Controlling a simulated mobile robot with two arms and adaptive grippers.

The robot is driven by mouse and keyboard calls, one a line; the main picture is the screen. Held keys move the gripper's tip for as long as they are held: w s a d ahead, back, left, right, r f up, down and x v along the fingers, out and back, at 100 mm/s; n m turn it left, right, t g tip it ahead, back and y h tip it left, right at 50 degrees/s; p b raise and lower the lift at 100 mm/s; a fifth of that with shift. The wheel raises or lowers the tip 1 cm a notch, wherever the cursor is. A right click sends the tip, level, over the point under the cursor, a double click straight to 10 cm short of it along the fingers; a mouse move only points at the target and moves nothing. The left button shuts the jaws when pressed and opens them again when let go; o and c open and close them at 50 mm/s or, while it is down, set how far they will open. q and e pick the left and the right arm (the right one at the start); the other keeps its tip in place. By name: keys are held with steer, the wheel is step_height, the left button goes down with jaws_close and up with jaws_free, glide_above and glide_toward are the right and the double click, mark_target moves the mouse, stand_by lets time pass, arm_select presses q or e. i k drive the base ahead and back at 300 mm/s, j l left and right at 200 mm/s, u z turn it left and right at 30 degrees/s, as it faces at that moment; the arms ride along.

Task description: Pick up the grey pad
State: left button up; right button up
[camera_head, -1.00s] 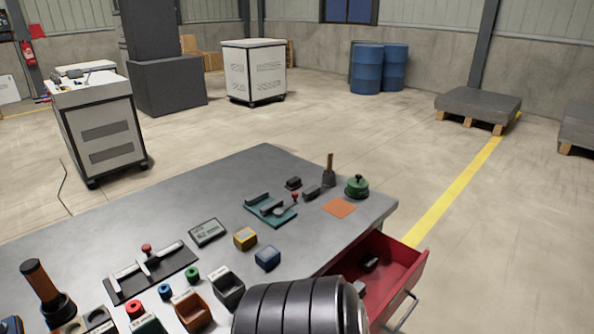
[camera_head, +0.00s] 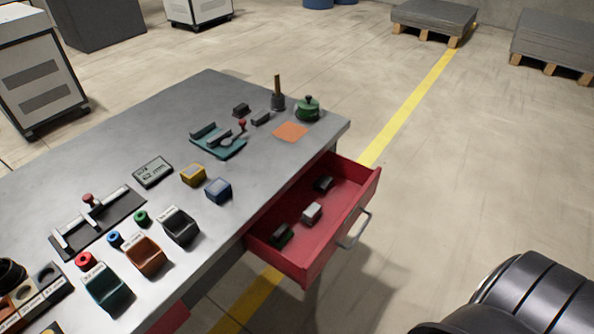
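A small light grey block (camera_head: 312,211), which looks like the grey pad, lies in the open red drawer (camera_head: 346,215) at the right side of the workbench. A black block (camera_head: 323,184) lies behind it and a dark green-black block (camera_head: 280,236) lies nearer the front left of the drawer. No gripper is in view. Only a black banded part of my own arm shows at the lower right, apart from the drawer.
The grey workbench (camera_head: 110,135) carries a teal fixture (camera_head: 218,142), a green round-lidded pot (camera_head: 308,110), an orange square (camera_head: 291,132), yellow and blue blocks, and several bins at the front left. The drawer's handle (camera_head: 357,232) sticks out right. Floor right of it is clear.

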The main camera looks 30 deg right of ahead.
mark_target(313, 213)
steer(key=z, duration=1.1)
